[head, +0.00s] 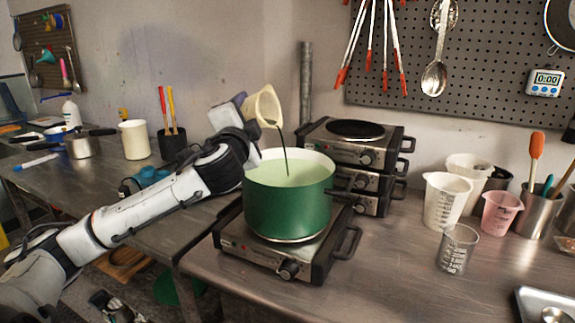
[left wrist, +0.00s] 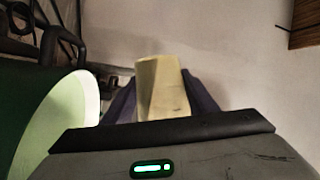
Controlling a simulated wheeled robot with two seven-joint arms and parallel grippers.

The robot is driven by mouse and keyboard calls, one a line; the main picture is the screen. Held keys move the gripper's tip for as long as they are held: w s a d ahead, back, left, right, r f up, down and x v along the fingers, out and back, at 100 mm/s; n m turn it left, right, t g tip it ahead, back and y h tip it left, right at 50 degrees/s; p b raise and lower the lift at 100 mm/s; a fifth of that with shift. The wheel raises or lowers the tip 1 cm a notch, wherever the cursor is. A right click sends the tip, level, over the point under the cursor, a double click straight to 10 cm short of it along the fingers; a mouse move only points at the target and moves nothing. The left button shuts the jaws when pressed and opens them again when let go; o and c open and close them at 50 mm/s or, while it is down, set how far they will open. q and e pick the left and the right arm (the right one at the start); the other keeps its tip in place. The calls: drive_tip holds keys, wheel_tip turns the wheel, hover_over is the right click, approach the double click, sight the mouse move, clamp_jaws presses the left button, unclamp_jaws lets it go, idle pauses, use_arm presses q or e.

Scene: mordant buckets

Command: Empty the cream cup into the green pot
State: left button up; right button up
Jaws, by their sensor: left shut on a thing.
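The cream cup (head: 263,104) is tipped over above the left rim of the green pot (head: 288,208), with its mouth toward the pot. A thin dark stream (head: 285,152) falls from the cup's lip into the pot's pale inside. The pot stands upright on a hot plate (head: 275,250). My left gripper (head: 240,106) is shut on the cup and holds it up, apart from the pot. In the left wrist view the cup (left wrist: 162,88) sits between both fingers, and the pot (left wrist: 35,125) is at the left. The cup's inside is mostly hidden. My right gripper is not in view.
Stacked hot plates (head: 355,150) stand close behind the pot at the right. Measuring cups (head: 445,198), a clear beaker (head: 458,248) and a metal utensil holder (head: 540,212) are on the right. The counter between pot and beaker is clear. Another cream container (head: 134,140) stands at the left.

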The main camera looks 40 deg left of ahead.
use_arm(q)
drive_tip(key=shift+w+d+f+m+t, duration=0.1)
drive_tip(key=shift+w+d+m+t, duration=0.1)
drive_tip(key=shift+d+m, duration=0.25)
drive_tip(key=shift+w+d+f+m+t, duration=0.1)
drive_tip(key=shift+d+m+t, duration=0.1)
drive_tip(key=shift+d+m, duration=0.25)
idle(0.8)
drive_tip(key=shift+d+r+m+t, duration=0.15)
drive_tip(key=shift+r+m+t, duration=0.2)
drive_tip(key=shift+m, duration=0.35)
idle(0.3)
